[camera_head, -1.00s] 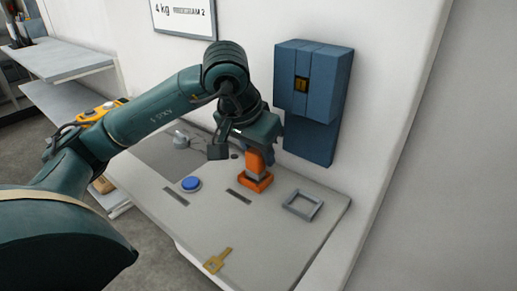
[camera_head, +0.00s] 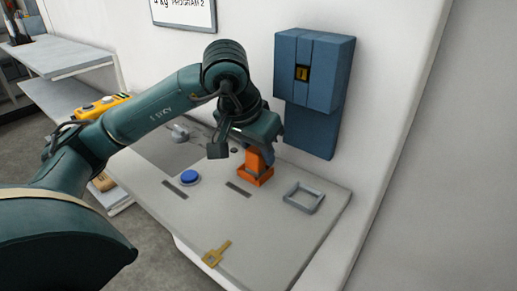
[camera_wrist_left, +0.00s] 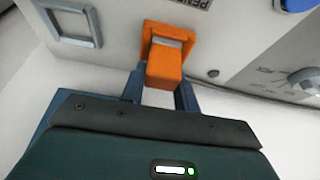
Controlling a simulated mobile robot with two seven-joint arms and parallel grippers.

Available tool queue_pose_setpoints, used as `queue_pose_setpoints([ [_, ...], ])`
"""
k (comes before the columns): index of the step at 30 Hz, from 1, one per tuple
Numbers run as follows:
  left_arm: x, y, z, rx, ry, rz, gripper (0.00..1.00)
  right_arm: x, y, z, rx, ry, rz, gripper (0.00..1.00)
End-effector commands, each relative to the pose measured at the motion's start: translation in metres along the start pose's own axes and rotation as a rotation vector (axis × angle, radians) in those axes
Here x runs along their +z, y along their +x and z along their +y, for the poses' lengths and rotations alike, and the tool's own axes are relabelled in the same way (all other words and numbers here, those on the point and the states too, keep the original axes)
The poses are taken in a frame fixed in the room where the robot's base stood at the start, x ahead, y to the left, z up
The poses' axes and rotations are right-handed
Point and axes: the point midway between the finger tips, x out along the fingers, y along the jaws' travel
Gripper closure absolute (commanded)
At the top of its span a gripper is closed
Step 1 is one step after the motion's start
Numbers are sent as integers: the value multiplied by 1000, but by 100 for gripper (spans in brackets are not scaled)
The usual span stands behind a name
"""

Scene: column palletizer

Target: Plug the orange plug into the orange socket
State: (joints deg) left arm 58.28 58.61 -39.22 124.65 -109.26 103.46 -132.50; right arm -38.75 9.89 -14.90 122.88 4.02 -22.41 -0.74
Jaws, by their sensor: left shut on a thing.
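My left gripper (camera_head: 258,146) is shut on the orange plug (camera_head: 254,161) and points down at the panel. The plug is upright, with its lower end at the square orange socket (camera_head: 258,180) on the grey panel. In the left wrist view the gripper (camera_wrist_left: 160,88) has its blue-grey fingers on both sides of the plug (camera_wrist_left: 165,66). A grey band shows between the plug body and the socket rim (camera_wrist_left: 149,31) there. I cannot tell how deep the plug sits. My right gripper is not in view.
On the panel (camera_head: 230,215), a grey square frame (camera_head: 303,197) lies right of the socket and a blue button (camera_head: 190,177) left. A yellow key-shaped piece (camera_head: 216,254) lies near the front edge. A blue box (camera_head: 313,75) hangs on the wall behind.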

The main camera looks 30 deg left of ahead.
Motion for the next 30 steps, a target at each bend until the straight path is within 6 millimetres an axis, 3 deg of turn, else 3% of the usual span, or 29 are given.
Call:
queue_pose_setpoints([
  [10, 1, 3, 0, 0, -1, 0, 93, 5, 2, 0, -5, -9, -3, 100],
  [11, 1, 2, 0, 0, -1, 0, 68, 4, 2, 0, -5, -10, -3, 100],
  [20, 1, 2, 0, 0, 0, 0, 44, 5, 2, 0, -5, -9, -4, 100],
  [30, 0, -3, 0, 0, 0, 2, 44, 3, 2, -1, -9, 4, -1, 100],
])
